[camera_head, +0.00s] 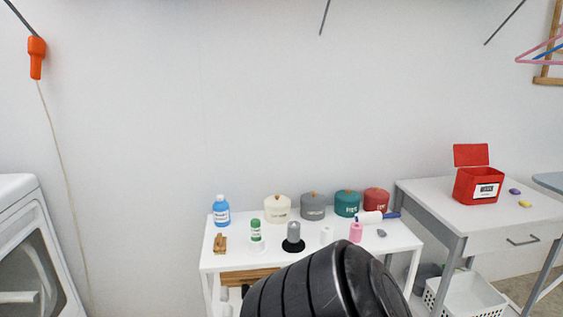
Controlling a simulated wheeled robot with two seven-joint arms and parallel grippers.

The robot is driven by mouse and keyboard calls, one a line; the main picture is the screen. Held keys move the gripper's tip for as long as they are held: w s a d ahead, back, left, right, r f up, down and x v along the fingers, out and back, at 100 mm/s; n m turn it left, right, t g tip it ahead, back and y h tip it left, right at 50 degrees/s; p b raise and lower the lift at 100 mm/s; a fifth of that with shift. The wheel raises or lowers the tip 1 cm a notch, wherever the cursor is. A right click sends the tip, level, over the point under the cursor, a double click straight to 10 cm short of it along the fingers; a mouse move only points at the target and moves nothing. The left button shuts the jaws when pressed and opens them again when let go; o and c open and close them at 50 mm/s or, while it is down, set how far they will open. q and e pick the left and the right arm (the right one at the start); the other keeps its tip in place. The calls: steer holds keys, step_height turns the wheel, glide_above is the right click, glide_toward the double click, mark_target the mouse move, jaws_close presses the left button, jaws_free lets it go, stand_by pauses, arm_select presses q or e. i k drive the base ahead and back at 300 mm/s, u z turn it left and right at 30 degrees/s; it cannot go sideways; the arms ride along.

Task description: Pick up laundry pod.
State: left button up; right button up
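Two small pod-like pieces lie on the right-hand white table beside a red box: a purple one (515,191) and a yellow one (525,203). They are too small to tell for sure that they are laundry pods. The red box (480,187) has a raised lid and a white label that I cannot read. What is inside it is hidden. A black ribbed part of my own body rises from the bottom of the view. Neither of my grippers shows.
A narrow white table (372,243) holds a blue bottle (221,211), several canisters (313,207), a lint roller (369,218) and thread spools. A white basket (468,296) stands under the right-hand table (425,194). A white machine (18,183) is at far left.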

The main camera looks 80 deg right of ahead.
mark_target(515, 191)
steer(key=z, duration=4.55)
steer(key=k, duration=1.2)
steer(key=z, duration=0.75)
steer(key=i, duration=1.55)
steer(key=u, duration=0.2)
steer(key=i, duration=2.2)
steer(key=u, duration=1.8)
steer(key=i, duration=1.1)
steer(key=u, duration=1.4)
steer(key=i, duration=0.15)
